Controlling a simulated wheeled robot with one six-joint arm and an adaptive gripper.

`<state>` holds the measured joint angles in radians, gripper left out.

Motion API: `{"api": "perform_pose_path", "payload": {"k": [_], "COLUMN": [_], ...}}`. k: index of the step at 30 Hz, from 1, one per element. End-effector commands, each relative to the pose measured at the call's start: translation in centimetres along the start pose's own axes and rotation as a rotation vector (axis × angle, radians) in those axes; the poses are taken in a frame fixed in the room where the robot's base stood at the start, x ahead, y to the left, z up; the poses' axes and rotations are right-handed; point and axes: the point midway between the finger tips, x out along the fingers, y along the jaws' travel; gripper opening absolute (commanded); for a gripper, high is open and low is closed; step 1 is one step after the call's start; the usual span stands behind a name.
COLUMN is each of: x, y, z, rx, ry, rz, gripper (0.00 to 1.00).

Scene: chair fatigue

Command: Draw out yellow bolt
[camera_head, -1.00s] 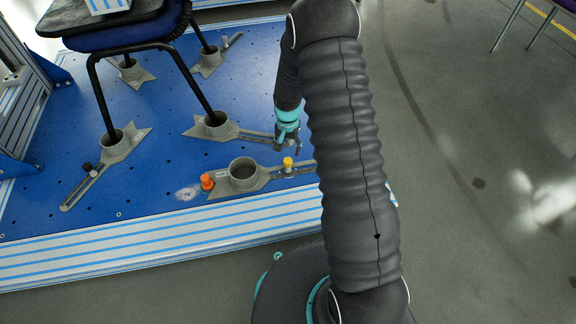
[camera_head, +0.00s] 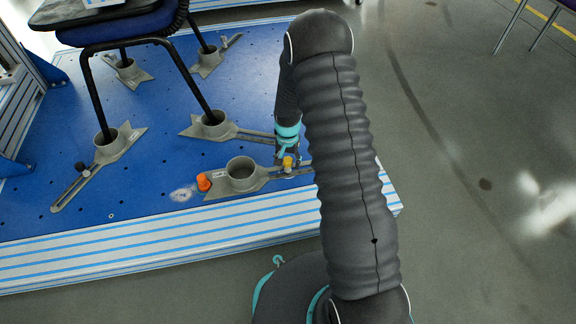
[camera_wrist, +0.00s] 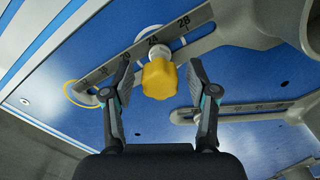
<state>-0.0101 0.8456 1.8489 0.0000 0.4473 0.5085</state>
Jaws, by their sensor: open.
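The yellow bolt (camera_wrist: 160,77) stands in the slotted, numbered arm of a grey metal holder (camera_wrist: 108,68). In the wrist view its yellow head lies between the two spread fingers of my gripper (camera_wrist: 160,88), with a gap on each side. In the head view the yellow bolt (camera_head: 288,163) shows just below my gripper (camera_head: 288,155), beside the holder's round cup (camera_head: 241,172). My gripper is open and holds nothing. Its exact height over the bolt cannot be told.
An orange bolt (camera_head: 204,182) stands at the left end of the same holder. A chair (camera_head: 130,30) stands with its legs in similar grey holders on the blue platform (camera_head: 150,185). The platform's striped front edge (camera_head: 160,236) is near.

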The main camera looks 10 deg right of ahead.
Motion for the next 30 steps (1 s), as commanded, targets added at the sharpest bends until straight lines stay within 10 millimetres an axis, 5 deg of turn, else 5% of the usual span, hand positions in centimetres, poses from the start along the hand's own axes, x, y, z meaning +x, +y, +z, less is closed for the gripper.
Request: {"api": "perform_pose_path", "payload": {"k": [1,8,30], "x": [0.0,0.0,-1.7], "y": [0.0,0.0,0.0], "z": [0.0,0.0,0.0], "rx": [0.0,0.0,0.0], "ry": [0.0,0.0,0.001], "rz": [0.0,0.0,-0.001], "gripper": [0.58,0.05,0.05]}}
